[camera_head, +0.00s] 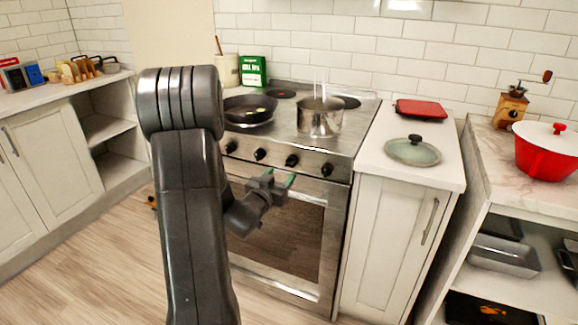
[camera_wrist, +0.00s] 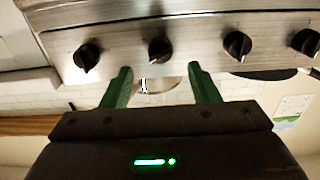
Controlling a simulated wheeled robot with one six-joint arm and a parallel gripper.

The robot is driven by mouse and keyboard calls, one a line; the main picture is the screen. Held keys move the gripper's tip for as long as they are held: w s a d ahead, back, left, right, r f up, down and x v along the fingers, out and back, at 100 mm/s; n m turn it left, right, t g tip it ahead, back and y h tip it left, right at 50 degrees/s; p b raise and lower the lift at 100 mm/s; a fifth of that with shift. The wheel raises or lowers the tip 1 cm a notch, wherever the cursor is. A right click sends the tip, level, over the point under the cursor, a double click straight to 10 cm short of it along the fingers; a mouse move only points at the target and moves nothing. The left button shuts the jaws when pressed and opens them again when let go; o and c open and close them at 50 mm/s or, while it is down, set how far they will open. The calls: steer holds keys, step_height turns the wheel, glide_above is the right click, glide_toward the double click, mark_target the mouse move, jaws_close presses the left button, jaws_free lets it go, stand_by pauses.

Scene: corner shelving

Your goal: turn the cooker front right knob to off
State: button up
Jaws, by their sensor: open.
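The cooker (camera_head: 335,160) has a row of several black knobs along its steel front panel. The rightmost knob (camera_head: 327,169) is right of my gripper; it appears as the leftmost knob (camera_wrist: 87,57) in the wrist view, which looks upside down. Its grip looks turned at a slant there. The neighbouring knob (camera_head: 292,161) shows between and beyond my fingertips in the wrist view (camera_wrist: 160,50). My gripper (camera_head: 279,176) is open and empty in front of the oven door, just below the knob row. Its green fingers (camera_wrist: 160,70) appear apart from the knobs.
A pot (camera_head: 320,118) and a frying pan (camera_head: 249,110) stand on the hob. A white counter (camera_head: 440,172) with a glass lid (camera_head: 412,151) and red board (camera_head: 421,109) adjoins on the right. The floor (camera_head: 115,260) at left is mostly clear.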

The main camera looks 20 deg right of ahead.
mark_target(289, 165)
steer(key=x, duration=0.6)
steer(key=shift+w+d, duration=0.2)
steer(key=c, duration=1)
